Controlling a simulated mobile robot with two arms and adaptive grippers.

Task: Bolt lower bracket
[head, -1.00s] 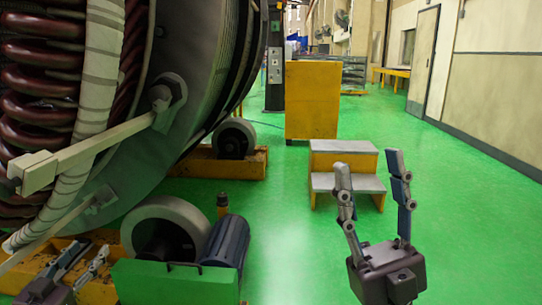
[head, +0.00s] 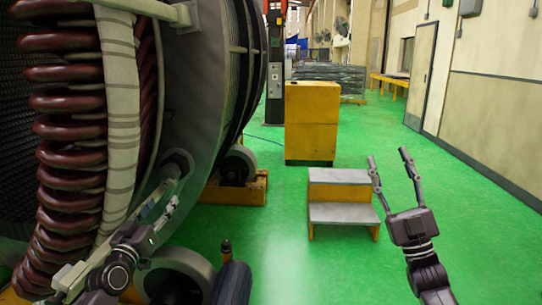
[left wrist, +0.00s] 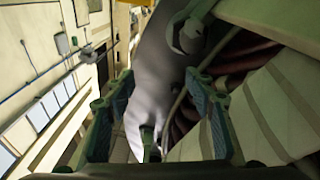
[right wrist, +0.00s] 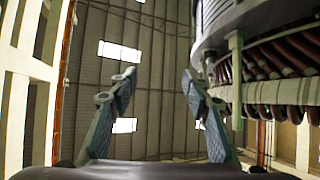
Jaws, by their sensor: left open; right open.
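Two pale bracket bars show on the big stator in the head view. The upper bracket (head: 150,9) crosses the coils at the top. The lower bracket (head: 67,278) shows only its near end at lower left; my left arm hides most of it. A grey nut-like fixing (head: 178,163) sits on the stator plate just above my left gripper (head: 168,200). That gripper is open, its fingers pointing at the plate. A round fixing also shows in the left wrist view (left wrist: 187,36), beyond the open fingers. My right gripper (head: 388,158) is open and empty, pointing up, clear of the stator.
Grey-topped yellow steps (head: 340,188) and a yellow cabinet (head: 312,120) stand mid-floor. Rollers (head: 178,275) carry the stator at lower left. White-wrapped cable (head: 120,120) runs beside red coils. The green floor (head: 470,230) to the right is clear.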

